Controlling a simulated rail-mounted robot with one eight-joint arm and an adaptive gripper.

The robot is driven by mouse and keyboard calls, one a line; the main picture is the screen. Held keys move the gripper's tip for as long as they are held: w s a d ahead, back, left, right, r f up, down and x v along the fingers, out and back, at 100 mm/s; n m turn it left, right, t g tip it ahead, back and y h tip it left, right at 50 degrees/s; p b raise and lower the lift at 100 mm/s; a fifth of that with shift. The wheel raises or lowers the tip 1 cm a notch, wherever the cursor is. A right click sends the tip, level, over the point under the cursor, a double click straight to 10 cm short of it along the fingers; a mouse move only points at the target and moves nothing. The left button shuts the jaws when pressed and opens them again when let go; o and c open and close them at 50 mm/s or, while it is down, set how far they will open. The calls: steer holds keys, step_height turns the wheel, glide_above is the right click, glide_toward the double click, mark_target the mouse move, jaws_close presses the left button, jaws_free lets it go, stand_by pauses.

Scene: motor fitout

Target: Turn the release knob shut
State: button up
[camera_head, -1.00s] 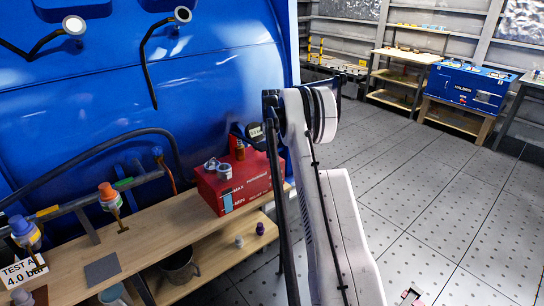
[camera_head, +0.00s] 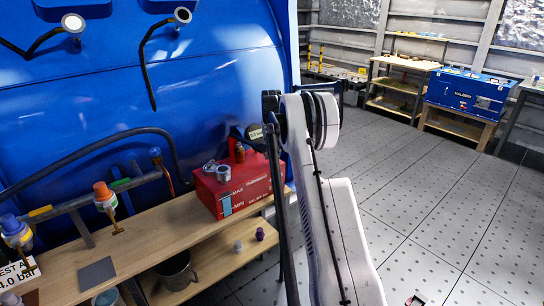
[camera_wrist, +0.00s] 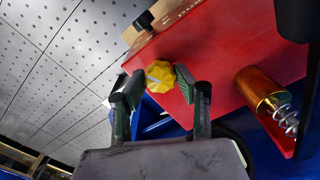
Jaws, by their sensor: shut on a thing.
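The yellow lobed release knob (camera_wrist: 160,76) sits at the edge of the red box in the wrist view, with a pale mark on its face. My gripper (camera_wrist: 160,88) has its two dark fingers on either side of the knob and is shut on it. The red box (camera_wrist: 215,50) fills the upper right of that view. In the head view the red box (camera_head: 270,187) stands on the wooden bench. There the knob and my gripper are hidden behind my arm and the box.
A small black knob (camera_wrist: 145,20) is above. Open floor (camera_head: 430,200) lies to the right.

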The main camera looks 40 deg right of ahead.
mark_target(272, 155)
steer(key=m, duration=0.4)
steer(key=shift+m+b, duration=0.35)
steer(key=shift+m, duration=0.05)
stand_by(0.4)
steer(key=o, duration=1.1)
steer(key=shift+r, duration=0.1)
step_height(272, 155, up, 12)
steer(key=shift+f, duration=0.1)
steer(key=shift+a, duration=0.1)
